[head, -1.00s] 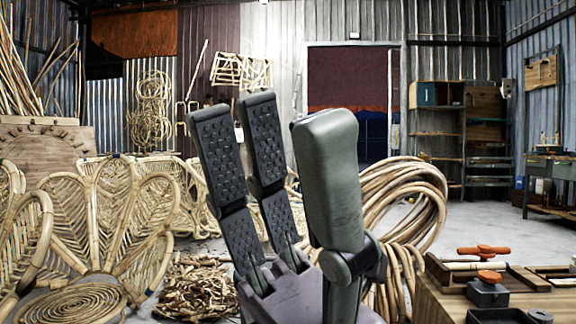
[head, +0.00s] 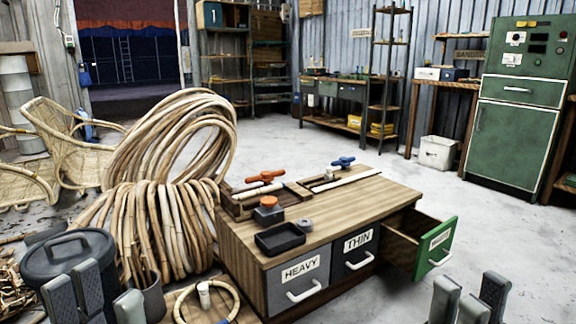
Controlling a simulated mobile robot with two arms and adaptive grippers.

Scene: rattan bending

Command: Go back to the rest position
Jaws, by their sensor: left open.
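My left gripper (head: 102,296) is low at the left edge of the head view, fingers pointing up, open, with nothing seen between them. It stands in front of a dark lidded bin (head: 78,252); whether it touches the bin is unclear. My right gripper (head: 464,303) is low at the right, in front of the open drawer and apart from it. Its fingertips point up and show nothing held; the rest of it is below the picture, so its opening is unclear.
A wooden drawer cabinet (head: 340,222) stands in the middle, its green-fronted drawer (head: 436,248) pulled out. A large rattan coil (head: 160,180) is to its left, a rattan hoop (head: 232,300) in front. A green cabinet (head: 512,120) stands at the back right. Floor is clear right of the cabinet.

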